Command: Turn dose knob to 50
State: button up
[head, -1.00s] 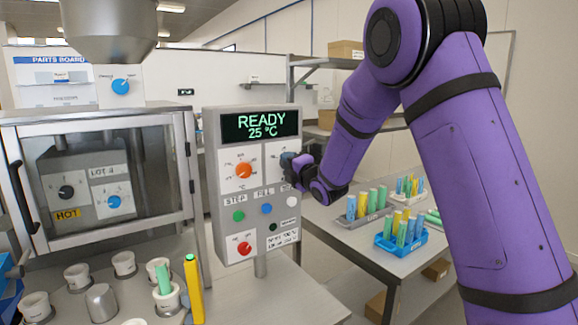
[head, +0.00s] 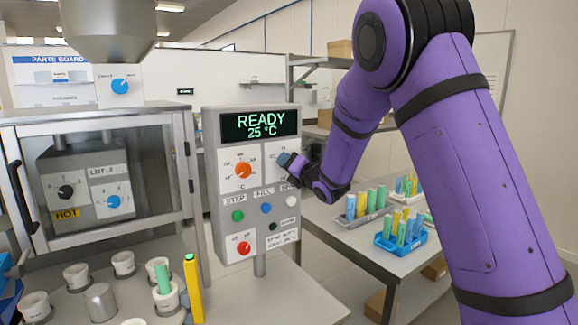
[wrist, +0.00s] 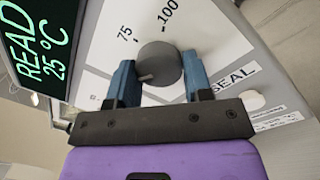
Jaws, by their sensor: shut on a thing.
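The dose knob (wrist: 158,60) is a grey round knob on a white dial plate in the wrist view. The marks 75 and 100 show beside it; a mark for 50 is not visible. A light pointer line on the knob points to the lower left in that view. My gripper (wrist: 159,76) has its blue fingers on either side of the knob and is shut on it. In the head view my gripper (head: 285,159) is at the panel's upper right dial and hides the knob and most of its scale.
The control panel (head: 211,192) has a display reading READY 25 °C (head: 260,124), an orange knob (head: 243,170), a red knob (head: 243,248), and green (head: 238,216) and blue (head: 266,208) buttons. A white button (wrist: 254,101) by SEAL lies close to my right finger.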

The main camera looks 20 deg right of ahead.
dwell(0.3)
jog(key=o, duration=0.9)
jog(key=v, duration=1)
jog(key=shift+s+d+f, duration=0.1)
jog(key=shift+s+d, duration=0.05)
jog(key=shift+s, duration=0.2)
